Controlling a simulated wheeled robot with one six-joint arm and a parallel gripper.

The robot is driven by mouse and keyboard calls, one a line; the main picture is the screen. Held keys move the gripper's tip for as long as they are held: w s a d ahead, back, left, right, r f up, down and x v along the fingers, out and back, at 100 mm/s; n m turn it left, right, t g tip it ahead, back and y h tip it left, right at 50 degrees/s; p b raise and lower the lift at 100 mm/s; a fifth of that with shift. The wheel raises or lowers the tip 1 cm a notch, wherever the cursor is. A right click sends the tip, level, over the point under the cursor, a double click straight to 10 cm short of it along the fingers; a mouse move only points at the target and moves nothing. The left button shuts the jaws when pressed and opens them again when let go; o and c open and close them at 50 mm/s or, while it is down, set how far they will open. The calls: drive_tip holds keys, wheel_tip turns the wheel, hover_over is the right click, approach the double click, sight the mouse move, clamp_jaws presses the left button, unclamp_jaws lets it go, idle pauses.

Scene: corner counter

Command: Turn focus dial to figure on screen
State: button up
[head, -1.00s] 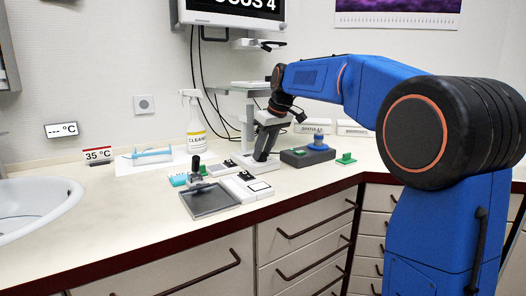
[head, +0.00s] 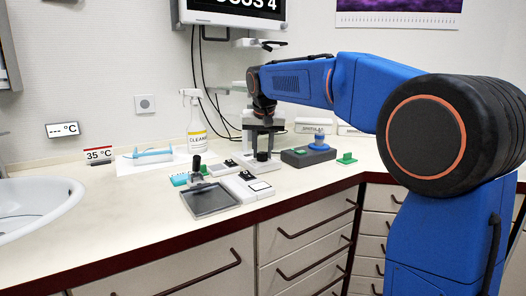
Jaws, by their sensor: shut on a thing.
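The screen (head: 235,18) on the wall at the top is cut by the frame edge; its visible text ends in "OCUS 4". My gripper (head: 262,153) points straight down at the grey stand on the counter. It is shut on a small dark knob (head: 262,156), which looks like the focus dial. The gripper hides much of the knob and the lower stand. Any mark or figure on the knob is too small to read.
A cleaner spray bottle (head: 195,125) stands left of the stand. A grey tray (head: 210,201) and white blocks (head: 246,186) lie in front. A dark block with a blue knob (head: 308,154) and a green piece (head: 347,158) are at right. The sink (head: 40,208) is far left.

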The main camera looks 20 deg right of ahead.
drive_tip(key=m+h, duration=0.1)
drive_tip(key=m, duration=0.1)
drive_tip(key=m+g+h, duration=0.1)
drive_tip(key=m, duration=0.2)
drive_tip(key=shift+w+a+m, duration=0.1)
drive_tip(key=shift+a+m, duration=0.1)
drive_tip(key=shift+m, duration=0.1)
drive_tip(key=m, duration=0.2)
drive_tip(key=m+g+h, duration=0.1)
drive_tip(key=m, duration=0.2)
drive_tip(key=shift+g, duration=0.3)
drive_tip(key=shift+m, duration=0.3)
drive_tip(key=o, duration=1)
drive_tip(key=shift+a, duration=0.1)
drive_tip(key=shift+o, duration=0.2)
drive_tip(key=v, duration=1.7)
drive_tip(key=shift+w+a, duration=0.2)
drive_tip(key=shift+a, duration=0.1)
drive_tip(key=shift+r, duration=0.15)
